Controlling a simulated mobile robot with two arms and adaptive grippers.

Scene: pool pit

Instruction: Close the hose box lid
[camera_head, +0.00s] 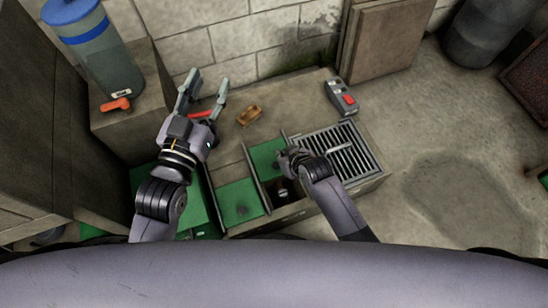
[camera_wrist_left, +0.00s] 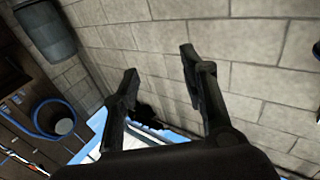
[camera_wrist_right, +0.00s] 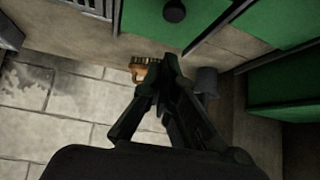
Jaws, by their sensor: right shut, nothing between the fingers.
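A low box-like bench stands by the wall, with green panels and a dark open compartment (camera_head: 283,193) in front. One green panel (camera_head: 266,158) is beside my right gripper; I cannot tell for sure which panel is the hose box lid. My right gripper (camera_head: 288,156) is shut and empty above the bench, beside the metal grate. In the right wrist view its closed fingers (camera_wrist_right: 162,78) are before a green panel (camera_wrist_right: 165,22) with a black knob. My left gripper (camera_head: 206,88) is open and empty, raised near the wall; its spread fingers (camera_wrist_left: 157,62) show in the left wrist view.
A slatted metal grate (camera_head: 349,158) with a handle covers the bench's right part. A brown brush (camera_head: 249,115) and a grey device with a red button (camera_head: 342,97) lie behind. A blue-grey canister (camera_head: 100,62) stands left. Floor at right is clear.

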